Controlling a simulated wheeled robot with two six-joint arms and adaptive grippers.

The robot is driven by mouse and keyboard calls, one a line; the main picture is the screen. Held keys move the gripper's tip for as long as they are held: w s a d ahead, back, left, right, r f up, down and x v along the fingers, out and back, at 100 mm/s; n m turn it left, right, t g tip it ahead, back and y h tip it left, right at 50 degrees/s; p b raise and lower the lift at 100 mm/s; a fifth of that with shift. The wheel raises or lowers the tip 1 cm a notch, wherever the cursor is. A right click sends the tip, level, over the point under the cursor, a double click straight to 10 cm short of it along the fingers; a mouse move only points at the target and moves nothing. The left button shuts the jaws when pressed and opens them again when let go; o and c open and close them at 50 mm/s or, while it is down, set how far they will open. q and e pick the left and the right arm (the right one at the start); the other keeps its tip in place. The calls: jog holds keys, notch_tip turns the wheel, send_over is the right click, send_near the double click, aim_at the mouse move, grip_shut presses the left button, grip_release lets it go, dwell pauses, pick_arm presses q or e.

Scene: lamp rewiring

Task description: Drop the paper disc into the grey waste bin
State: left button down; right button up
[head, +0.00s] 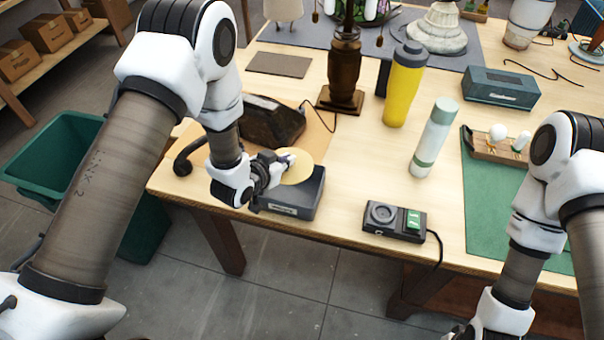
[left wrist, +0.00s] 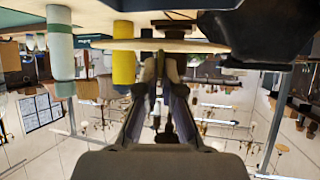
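The pale yellow paper disc (head: 298,168) is at the fingertips of my left gripper (head: 284,164), above a dark grey box with a label (head: 290,205) at the table's front edge. My left gripper looks shut on the disc's edge. In the left wrist view the fingers (left wrist: 160,68) are close together against a thin pale edge, probably the disc seen edge-on. I see no clearly grey waste bin; a green bin (head: 62,143) stands on the floor at the left. My right gripper is barely in view at the bottom edge, its fingers not clear.
A dark lump-shaped object (head: 272,122) and a black handset-like piece (head: 190,158) lie beside the box. A small device with green buttons (head: 394,221), a yellow bottle (head: 405,85) and a pale green bottle (head: 433,138) stand to the right. The table front between is clear.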

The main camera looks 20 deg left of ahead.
pick_arm(q)
jog(key=s+f+b, duration=0.1)
jog(key=s+a+f+b, duration=0.1)
jog(key=s, duration=0.1)
jog(key=shift+f, duration=0.15)
jog(key=f, duration=0.1)
jog(key=w+f+b, duration=0.1)
jog(key=f, duration=0.1)
jog(key=shift+w+d, duration=0.15)
jog(key=shift+d, duration=0.05)
jog(key=c, duration=1.7)
grip_release()
jog(key=shift+s+a+r, duration=0.1)
jog(key=shift+s+r, duration=0.1)
jog(key=o, duration=0.5)
jog(key=shift+s, duration=0.1)
jog(key=shift+c, duration=0.2)
jog(key=v, duration=1.1)
jog(key=shift+s, duration=0.25)
pick_arm(e)
jog(key=f, duration=0.1)
jog(key=s+f, duration=0.1)
jog(key=f, duration=0.1)
jog(key=shift+s+a+f, duration=0.15)
jog(key=shift+s+a, duration=0.1)
jog(key=shift+s, duration=0.1)
